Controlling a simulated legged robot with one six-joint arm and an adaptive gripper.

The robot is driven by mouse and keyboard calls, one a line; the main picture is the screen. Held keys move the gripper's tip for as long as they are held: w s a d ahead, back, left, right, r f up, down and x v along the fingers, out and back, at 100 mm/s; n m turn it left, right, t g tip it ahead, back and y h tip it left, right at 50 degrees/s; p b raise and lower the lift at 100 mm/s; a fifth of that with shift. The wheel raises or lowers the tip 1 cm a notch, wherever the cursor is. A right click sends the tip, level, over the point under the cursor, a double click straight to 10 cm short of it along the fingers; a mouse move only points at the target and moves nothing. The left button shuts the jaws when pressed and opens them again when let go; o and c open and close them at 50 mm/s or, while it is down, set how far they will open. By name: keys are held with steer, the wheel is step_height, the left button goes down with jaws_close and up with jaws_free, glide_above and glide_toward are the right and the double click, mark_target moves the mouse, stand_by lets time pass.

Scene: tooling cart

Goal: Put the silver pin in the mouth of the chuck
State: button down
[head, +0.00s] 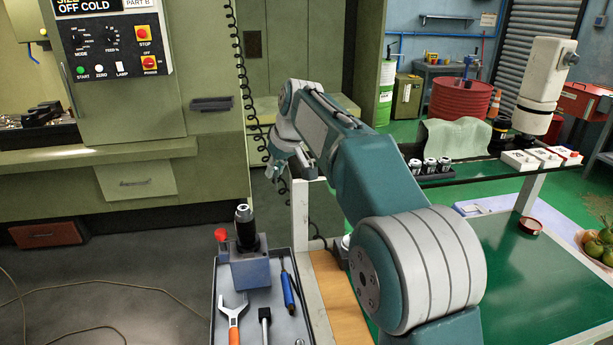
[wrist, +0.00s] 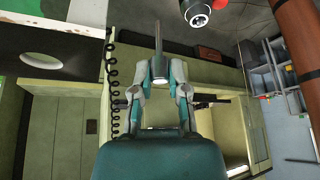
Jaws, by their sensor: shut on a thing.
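The silver pin (wrist: 157,40) is between the two fingers of my gripper (wrist: 162,72) in the wrist view, its long thin part sticking out past the fingertips. My gripper also shows in the head view (head: 277,172), above and to the right of the chuck, shut on the pin; I cannot make the pin out there. The chuck (head: 245,228) is a black upright cylinder with a silver top, standing on a blue-grey block on the cart tray. It also shows at the top of the wrist view (wrist: 198,15), apart from the pin, with its round mouth visible.
A red knob (head: 221,235) stands beside the chuck. The tray (head: 217,300) holds an orange-handled wrench (head: 234,320), a blue tool (head: 288,290) and a black-headed tool (head: 265,318). The green machine (head: 120,180) with a coiled black cable stands behind. A green-topped table is at right.

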steer(key=shift+w+a+f+n+g+y, duration=0.15)
steer(key=shift+a+f+n, duration=0.5)
steer(key=shift+a, duration=0.75)
steer(key=shift+w+a+f+n+g+y, duration=0.15)
steer(key=shift+a+f+n, duration=0.5)
steer(key=shift+a, duration=0.8)
steer(key=shift+a+f+n+y, duration=0.2)
steer(key=shift+a+f+n, duration=0.2)
steer(key=shift+a+f, duration=0.7)
steer(key=shift+a+f, duration=0.2)
steer(key=shift+f, duration=0.85)
steer(key=c, duration=0.6)
jaws_free()
steer(key=shift+o, duration=0.2)
